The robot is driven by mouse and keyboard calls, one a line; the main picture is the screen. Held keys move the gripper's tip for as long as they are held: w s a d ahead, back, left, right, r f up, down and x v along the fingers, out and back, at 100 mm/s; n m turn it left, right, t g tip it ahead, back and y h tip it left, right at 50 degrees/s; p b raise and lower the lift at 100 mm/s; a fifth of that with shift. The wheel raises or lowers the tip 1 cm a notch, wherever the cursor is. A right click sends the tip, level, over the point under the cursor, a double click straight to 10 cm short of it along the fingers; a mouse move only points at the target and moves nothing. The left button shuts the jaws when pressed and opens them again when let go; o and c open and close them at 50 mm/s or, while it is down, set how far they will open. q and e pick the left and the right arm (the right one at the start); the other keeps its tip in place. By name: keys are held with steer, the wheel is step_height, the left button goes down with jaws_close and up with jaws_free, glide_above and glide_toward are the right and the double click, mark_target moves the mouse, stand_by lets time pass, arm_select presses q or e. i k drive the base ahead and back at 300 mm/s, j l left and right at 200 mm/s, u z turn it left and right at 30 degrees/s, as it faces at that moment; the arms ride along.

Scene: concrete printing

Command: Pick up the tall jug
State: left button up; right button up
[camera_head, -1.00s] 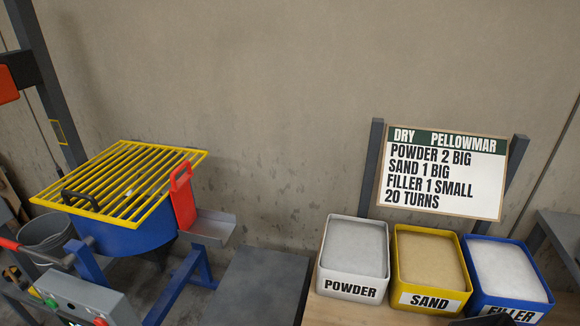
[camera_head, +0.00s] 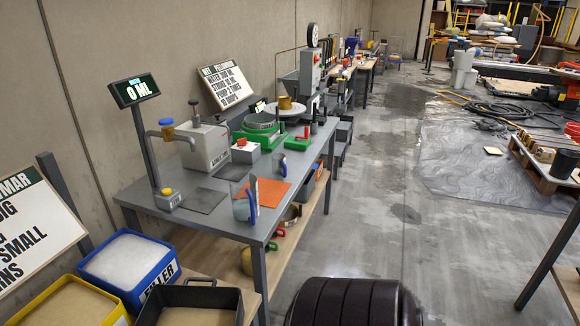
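Two clear jugs with blue handles stand on the grey metal workbench (camera_head: 226,222) in the head view. One jug (camera_head: 242,208) is at the bench's near right edge, in front of an orange mat. The other jug (camera_head: 276,164) is farther back, beyond the mat. I cannot tell for sure which is the tall jug; the nearer one looks larger. Neither of my grippers is in view.
A tap stand (camera_head: 165,165) with a display reading 0 ML (camera_head: 134,89) is at the bench's left end. The orange mat (camera_head: 264,190) lies between the jugs. The filler bin (camera_head: 133,262) is at lower left. A dark ribbed drum-like object (camera_head: 354,304) fills the bottom centre. Open floor (camera_head: 385,235) lies right.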

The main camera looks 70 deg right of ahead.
mark_target(244, 187)
steer(key=z, duration=1.95)
